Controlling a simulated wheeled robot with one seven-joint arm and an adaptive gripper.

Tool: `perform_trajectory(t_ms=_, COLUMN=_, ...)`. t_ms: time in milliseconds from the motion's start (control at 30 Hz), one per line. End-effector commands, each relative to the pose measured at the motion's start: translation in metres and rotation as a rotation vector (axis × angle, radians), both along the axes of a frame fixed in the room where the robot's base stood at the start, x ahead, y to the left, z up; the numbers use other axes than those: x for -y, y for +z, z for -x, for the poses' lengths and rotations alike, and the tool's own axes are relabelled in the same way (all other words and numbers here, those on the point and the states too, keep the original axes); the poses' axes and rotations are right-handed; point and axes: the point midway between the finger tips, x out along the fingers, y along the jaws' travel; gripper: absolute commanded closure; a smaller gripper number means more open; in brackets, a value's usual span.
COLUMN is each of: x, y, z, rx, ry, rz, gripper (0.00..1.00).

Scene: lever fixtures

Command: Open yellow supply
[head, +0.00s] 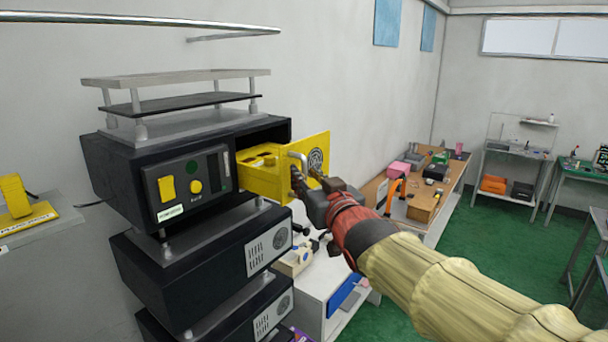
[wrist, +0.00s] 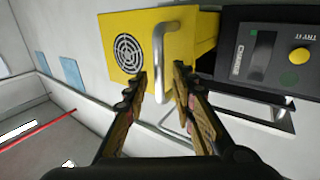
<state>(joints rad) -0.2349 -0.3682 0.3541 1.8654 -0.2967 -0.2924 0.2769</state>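The yellow drawer (head: 265,177) sticks out of the right part of the top black unit (head: 130,165). Its yellow front has a round dark grille and a silver U-shaped handle (head: 297,158). My gripper (head: 309,184) is at this handle, in front of the drawer. In the wrist view, the drawer front (wrist: 128,50) fills the top middle. The handle bar (wrist: 158,60) passes between the two fingertips (wrist: 160,88), which stand apart with gaps beside the bar. Firm contact is not visible. In the head view my wrist and fingers partly hide each other.
The unit's front panel has a yellow switch (head: 167,188) and a yellow knob (head: 196,186). More black units (head: 200,255) are stacked below. A white cabinet (head: 330,310) stands under my arm. A cluttered workbench (head: 450,195) is behind.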

Motion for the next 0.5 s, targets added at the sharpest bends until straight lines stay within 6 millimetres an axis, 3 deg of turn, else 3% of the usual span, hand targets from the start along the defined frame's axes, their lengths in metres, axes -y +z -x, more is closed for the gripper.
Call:
perform_trajectory(t_ms=300, x=0.020, y=0.001, z=0.059, rx=0.002, ry=-0.001, rz=0.000, gripper=0.74)
perform_trajectory(t_ms=500, x=0.028, y=0.000, z=0.085, rx=0.001, ry=-0.001, rz=0.000, gripper=0.74)
